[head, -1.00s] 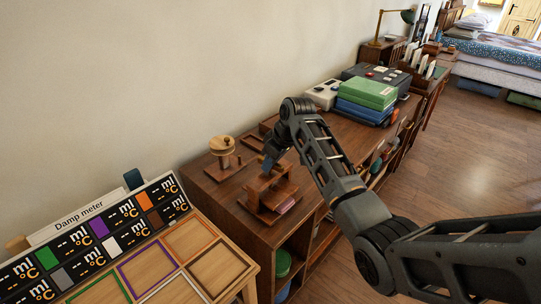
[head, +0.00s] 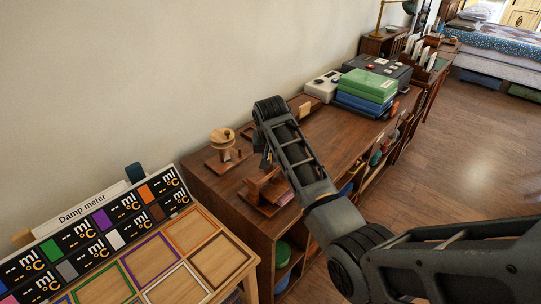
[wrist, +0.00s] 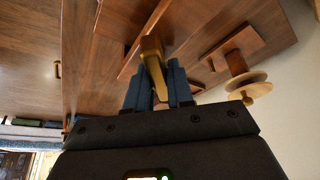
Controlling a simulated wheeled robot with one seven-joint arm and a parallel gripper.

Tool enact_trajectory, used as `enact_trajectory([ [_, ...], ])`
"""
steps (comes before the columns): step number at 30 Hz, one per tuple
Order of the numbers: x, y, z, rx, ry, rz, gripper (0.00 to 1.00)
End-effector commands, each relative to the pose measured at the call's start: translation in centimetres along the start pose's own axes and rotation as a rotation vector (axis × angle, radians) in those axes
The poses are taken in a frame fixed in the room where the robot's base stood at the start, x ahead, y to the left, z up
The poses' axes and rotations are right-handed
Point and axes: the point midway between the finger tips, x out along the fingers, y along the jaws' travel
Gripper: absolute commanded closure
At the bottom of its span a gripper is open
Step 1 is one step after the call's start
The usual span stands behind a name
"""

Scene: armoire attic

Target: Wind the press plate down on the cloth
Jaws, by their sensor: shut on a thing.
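The wooden press (head: 254,191) stands on the dark cabinet top in the head view. A pinkish-purple cloth (head: 284,199) shows at its right side, low down by the base. My gripper (head: 264,163) is over the top of the press, partly hidden by my own arm. In the wrist view, its blue fingers are shut on a brass-coloured handle (wrist: 152,52). What the handle joins is hidden there. The press plate, and any gap between it and the cloth, cannot be made out.
A wooden spool stand (head: 223,140) is just left of my gripper, and also in the wrist view (wrist: 240,68). Green and blue boxes (head: 366,90) stand farther back. A Damp meter board (head: 100,225) and framed tray table (head: 185,255) are at the front left. A wall bounds the left.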

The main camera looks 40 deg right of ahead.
Motion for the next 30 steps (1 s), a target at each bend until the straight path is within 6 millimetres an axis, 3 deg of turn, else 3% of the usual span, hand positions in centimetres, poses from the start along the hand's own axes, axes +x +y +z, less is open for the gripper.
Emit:
enact_trajectory([
  [18, 0.02, -0.13, -0.06, 0.501, 0.000, 0.206, 1.00],
  [30, -0.04, -0.08, -0.11, 0.660, 0.001, 0.271, 1.00],
])
